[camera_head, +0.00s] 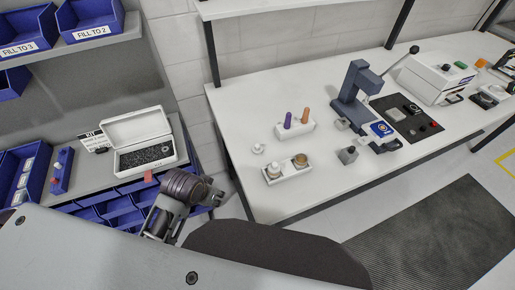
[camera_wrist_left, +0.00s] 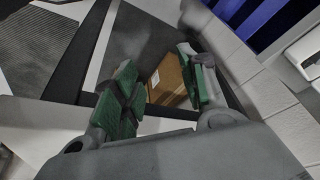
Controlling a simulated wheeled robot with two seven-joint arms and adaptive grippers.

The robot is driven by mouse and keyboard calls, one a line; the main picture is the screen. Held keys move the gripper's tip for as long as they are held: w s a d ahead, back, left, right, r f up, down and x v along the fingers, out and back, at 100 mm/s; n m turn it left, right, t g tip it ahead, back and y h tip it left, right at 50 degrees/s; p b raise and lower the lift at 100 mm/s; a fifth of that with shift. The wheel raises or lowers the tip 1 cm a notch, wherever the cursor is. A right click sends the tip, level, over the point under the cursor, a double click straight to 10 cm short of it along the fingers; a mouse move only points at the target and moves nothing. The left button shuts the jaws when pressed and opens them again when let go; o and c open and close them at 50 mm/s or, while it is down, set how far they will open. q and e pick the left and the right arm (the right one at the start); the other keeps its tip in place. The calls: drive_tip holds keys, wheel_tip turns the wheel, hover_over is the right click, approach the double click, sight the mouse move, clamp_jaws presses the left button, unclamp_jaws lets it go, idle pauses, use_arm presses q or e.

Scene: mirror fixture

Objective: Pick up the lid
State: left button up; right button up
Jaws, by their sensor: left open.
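A small white lid-like piece with a knob (camera_head: 258,148) lies on the white workbench; I cannot tell for certain that it is the lid. Beside it, a white holder (camera_head: 288,172) carries a white-topped jar and a brown-topped jar. My left gripper (camera_head: 163,222) is low at the left, off the bench, in front of the shelf unit and well apart from the jars. In the left wrist view its two green-padded fingers (camera_wrist_left: 160,82) are spread with nothing between them. My right gripper is not in view.
A cardboard box (camera_wrist_left: 168,80) is beyond the fingers. On the bench stand a holder with purple and orange cylinders (camera_head: 294,129), a blue-grey press (camera_head: 352,98) and a white machine (camera_head: 436,78). An open white case (camera_head: 140,140) sits on the left shelf. The bench's front left is clear.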

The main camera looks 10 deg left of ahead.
use_arm(q)
drive_tip(key=w+d+r+m+t, duration=0.35)
drive_tip(key=w+r+t, duration=0.65)
drive_tip(key=w+r, duration=0.8)
drive_tip(key=w+d+r+m+t+h, duration=0.1)
drive_tip(key=w+d+r+m+t, duration=0.3)
drive_tip(key=r, duration=0.3)
drive_tip(key=d+r+m+t+h, duration=0.2)
drive_tip(key=d+r+m+h, duration=0.9)
drive_tip(key=d+r+h, duration=0.2)
drive_tip(key=s+d+m+g+h, duration=0.8)
drive_tip(key=d+m+g, duration=0.3)
drive_tip(key=m+g, duration=0.5)
wheel_tip(320, 180, down, 15)
drive_tip(key=s+m+g+y, duration=0.2)
drive_tip(key=m+g+y, duration=0.4)
drive_tip(key=m+y, duration=0.5)
drive_tip(key=w+a+f+t+y, duration=0.1)
drive_tip(key=w+a+y, duration=0.3)
drive_tip(key=a, duration=0.6)
drive_tip(key=w+a+f+t+y, duration=0.1)
drive_tip(key=w+a+f+y, duration=0.2)
drive_tip(key=a+y, duration=0.4)
drive_tip(key=w+a, duration=0.1)
drive_tip(key=a, duration=0.2)
drive_tip(key=shift+w+a+f, duration=0.15)
drive_tip(key=shift+a, duration=0.15)
